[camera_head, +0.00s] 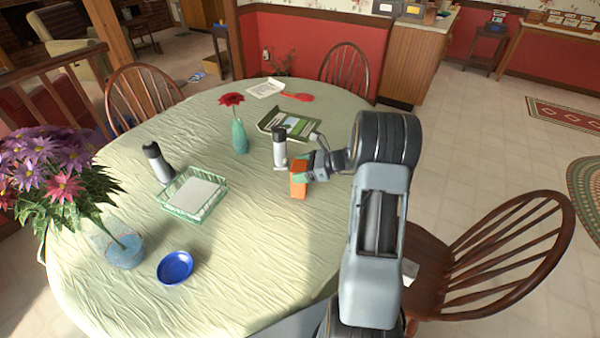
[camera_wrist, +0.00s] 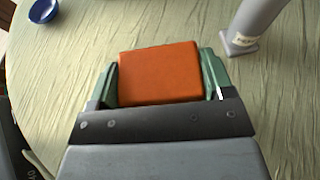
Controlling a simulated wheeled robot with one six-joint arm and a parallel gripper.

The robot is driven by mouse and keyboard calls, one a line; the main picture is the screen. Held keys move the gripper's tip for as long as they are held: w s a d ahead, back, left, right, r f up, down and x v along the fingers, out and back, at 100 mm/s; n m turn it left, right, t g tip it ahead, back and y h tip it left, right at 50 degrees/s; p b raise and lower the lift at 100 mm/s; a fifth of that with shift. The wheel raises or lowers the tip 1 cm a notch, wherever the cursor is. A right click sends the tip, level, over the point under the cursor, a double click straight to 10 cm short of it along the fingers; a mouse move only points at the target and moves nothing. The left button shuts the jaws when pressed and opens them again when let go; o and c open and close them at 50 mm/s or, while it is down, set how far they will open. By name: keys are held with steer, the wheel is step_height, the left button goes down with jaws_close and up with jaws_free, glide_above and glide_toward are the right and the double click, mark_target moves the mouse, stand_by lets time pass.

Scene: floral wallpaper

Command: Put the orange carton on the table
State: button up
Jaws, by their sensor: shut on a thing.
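The orange carton (camera_head: 298,187) is between the green-tipped fingers of my gripper (camera_head: 299,176), over the right part of the table (camera_head: 240,285). In the wrist view the carton (camera_wrist: 160,73) fills the space between both fingers of my gripper (camera_wrist: 160,78), with the pale green tablecloth (camera_wrist: 60,100) behind it. My gripper is shut on the carton. I cannot tell whether the carton's underside touches the cloth.
The cloth left of the carton is clear.

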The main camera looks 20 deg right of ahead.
steer(key=shift+f, duration=0.6)
steer(key=shift+f, duration=0.1)
steer(key=o, duration=1)
